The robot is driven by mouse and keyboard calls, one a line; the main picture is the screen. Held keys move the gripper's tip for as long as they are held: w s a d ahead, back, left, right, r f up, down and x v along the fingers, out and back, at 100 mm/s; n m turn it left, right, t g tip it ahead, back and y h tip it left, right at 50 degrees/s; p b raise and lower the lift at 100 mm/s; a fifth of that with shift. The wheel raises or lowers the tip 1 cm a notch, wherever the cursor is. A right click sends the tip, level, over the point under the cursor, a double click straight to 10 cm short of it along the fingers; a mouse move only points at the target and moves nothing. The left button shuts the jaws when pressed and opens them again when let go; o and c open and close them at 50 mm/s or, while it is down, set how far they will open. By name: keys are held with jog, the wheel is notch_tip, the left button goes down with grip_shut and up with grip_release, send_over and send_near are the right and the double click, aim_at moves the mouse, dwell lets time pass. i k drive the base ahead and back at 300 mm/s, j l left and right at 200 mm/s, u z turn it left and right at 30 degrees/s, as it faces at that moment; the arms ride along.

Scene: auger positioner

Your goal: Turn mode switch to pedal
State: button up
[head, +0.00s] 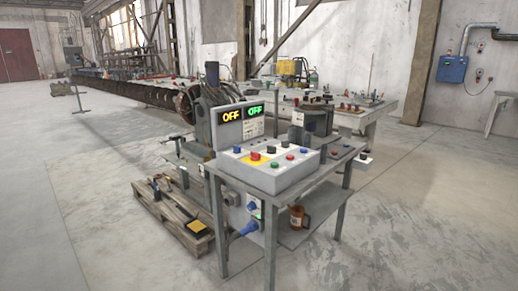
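A grey control box (285,181) stands on a metal table, its sloped top facing me. Its top carries several knobs and buttons, among them a black knob (272,149) at the back and a red button (255,157) on a yellow patch. The labels are too small to read, so I cannot tell which one is the mode switch or how it is set. My gripper is not in view.
The metal table (269,205) has a lower shelf with a brown mug (298,217). A wooden pallet (192,241) with a yellow-topped item lies left of it. A long auger (130,91) runs behind to the left. The floor in front and to the right is clear.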

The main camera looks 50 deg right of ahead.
aim_at(237, 149)
jog(key=i+l, duration=0.1)
jog(key=i, duration=0.25)
jog(key=i+l, duration=0.1)
jog(key=i, duration=0.25)
jog(key=i+z, duration=0.2)
jog(key=z, duration=0.2)
jog(key=i+z, duration=0.15)
jog(key=z, duration=0.2)
jog(key=i+z, duration=0.2)
jog(key=z, duration=0.7)
jog(key=i+l, duration=0.4)
jog(key=l, duration=0.1)
